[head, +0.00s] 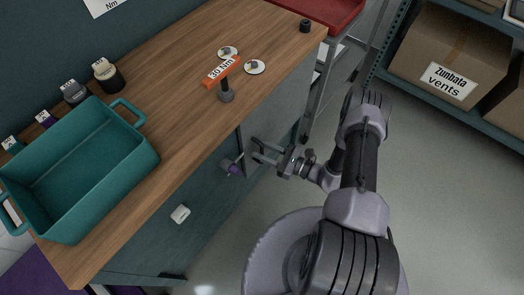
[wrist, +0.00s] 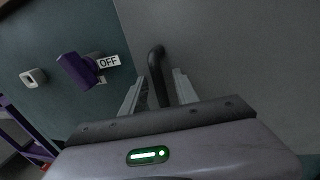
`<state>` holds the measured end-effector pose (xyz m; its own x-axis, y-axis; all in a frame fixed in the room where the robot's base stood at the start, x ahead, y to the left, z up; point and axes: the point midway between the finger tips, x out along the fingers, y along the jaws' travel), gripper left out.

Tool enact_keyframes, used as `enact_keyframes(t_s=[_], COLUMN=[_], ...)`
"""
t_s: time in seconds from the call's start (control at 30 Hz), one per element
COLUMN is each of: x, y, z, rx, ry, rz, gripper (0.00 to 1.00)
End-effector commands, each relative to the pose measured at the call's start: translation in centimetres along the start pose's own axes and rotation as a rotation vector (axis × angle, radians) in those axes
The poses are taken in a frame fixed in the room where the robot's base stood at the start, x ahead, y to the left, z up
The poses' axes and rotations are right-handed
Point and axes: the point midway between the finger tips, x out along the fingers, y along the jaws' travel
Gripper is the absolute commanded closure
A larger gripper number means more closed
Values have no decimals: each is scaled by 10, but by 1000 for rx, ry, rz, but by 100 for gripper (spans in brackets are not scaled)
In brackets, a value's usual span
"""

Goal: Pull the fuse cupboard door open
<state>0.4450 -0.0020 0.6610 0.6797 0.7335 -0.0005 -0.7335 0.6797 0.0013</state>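The fuse cupboard door looks like the grey panel (head: 285,105) in the bench front; it fills the middle of the wrist view (wrist: 225,50). It looks shut, though my arm covers part of it in the head view. A dark bar handle (wrist: 156,70) stands out from the panel in the wrist view. My gripper (head: 260,152) is open at the bench front. In the wrist view its fingers (wrist: 157,88) lie either side of the handle, with a gap on each side. The handle's lower end is hidden behind the gripper body.
Shelves with a carton (head: 450,55) stand right. The floor (head: 455,200) is clear.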

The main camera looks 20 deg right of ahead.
Motion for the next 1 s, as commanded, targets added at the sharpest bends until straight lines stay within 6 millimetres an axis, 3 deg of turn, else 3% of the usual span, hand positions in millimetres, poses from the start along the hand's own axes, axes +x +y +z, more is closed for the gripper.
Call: enact_keyframes(t_s=[0.27, 0.47, 1.0], x=[2, 2, 2], y=[0, 0, 0], z=[0, 0, 0], rx=[0, 0, 1], ry=[0, 0, 0], rz=[1, 1, 1], gripper=[64, 100, 100])
